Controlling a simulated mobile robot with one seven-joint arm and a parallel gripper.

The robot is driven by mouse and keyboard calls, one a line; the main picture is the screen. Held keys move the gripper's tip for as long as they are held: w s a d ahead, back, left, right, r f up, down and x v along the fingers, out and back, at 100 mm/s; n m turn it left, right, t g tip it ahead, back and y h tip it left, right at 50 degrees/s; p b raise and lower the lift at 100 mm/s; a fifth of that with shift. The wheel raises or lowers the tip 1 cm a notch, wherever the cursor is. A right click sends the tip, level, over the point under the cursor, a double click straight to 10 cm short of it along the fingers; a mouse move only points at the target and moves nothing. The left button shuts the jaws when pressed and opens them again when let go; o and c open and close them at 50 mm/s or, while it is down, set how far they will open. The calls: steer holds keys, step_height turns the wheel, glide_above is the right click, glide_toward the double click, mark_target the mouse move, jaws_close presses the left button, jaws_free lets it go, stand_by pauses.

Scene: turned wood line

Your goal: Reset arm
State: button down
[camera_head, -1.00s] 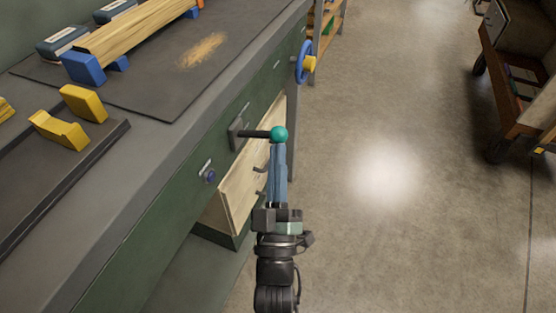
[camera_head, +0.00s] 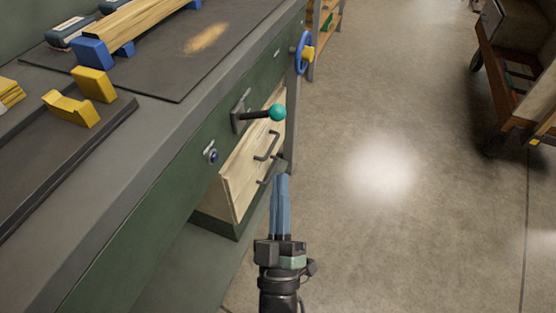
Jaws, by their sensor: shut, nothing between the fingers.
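My gripper (camera_head: 281,178) points away from me in the lower middle, with its blue fingers together and nothing between them. It is in front of the wooden drawer fronts and to their right, over the floor. A lever with a teal ball knob (camera_head: 277,113) sticks out from the green bench front above the fingertips. The fingers are apart from the knob. My wrist covers part of the floor below.
The green bench (camera_head: 140,230) fills the left side. Its wooden drawer front (camera_head: 240,186) has dark handles. A blue handwheel (camera_head: 302,53) sits farther back. A wheeled cart (camera_head: 510,100) stands at the far right. The concrete floor (camera_head: 400,240) between is clear.

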steer(key=v, duration=0.5)
steer(key=w+d+r+m+t+h, duration=0.15)
steer(key=w+r, duration=0.25)
steer(key=r, duration=0.8)
steer(key=w+r+m, duration=0.2)
steer(key=w+r, duration=0.3)
steer(key=r, duration=0.8)
steer(key=s+r+m+t, duration=0.15)
steer(key=s+r, duration=0.45)
steer(key=r, duration=0.6)
steer(key=s+r+m+t, duration=0.1)
steer(key=s+r+m, duration=0.3)
steer(key=r, duration=0.9)
step_height(320, 180, up, 30)
steer(key=p, duration=3.1)
steer(key=shift+s+r+n+p, duration=0.2)
steer(key=shift+n+p, duration=0.1)
steer(key=shift+n, duration=0.1)
steer(key=shift+w, duration=0.1)
